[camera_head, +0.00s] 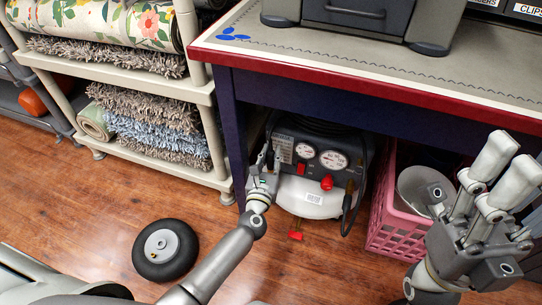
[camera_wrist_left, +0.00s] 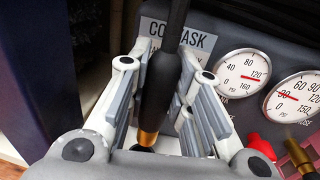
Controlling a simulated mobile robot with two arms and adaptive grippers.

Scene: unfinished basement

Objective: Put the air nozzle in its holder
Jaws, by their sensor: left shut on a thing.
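The air compressor (camera_head: 310,198), grey and white with two round gauges, stands on the floor under the bench. My left gripper (camera_head: 265,163) is at its left front side. In the left wrist view its fingers (camera_wrist_left: 158,95) are shut on a slim black piece with a brass end, which looks like the air nozzle (camera_wrist_left: 159,88); its top runs out of the picture. In the head view the fingers mostly hide it. I cannot make out the holder. My right gripper (camera_head: 500,175) is at the right, fingers raised and apart, with nothing between them.
The bench (camera_head: 360,75) has a red edge and a dark leg (camera_head: 232,130) close left of my left gripper. A pink crate (camera_head: 385,225) stands right of the compressor. A shelf (camera_head: 150,85) with rugs is at the left. A black wheel (camera_head: 165,250) lies on the open wood floor.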

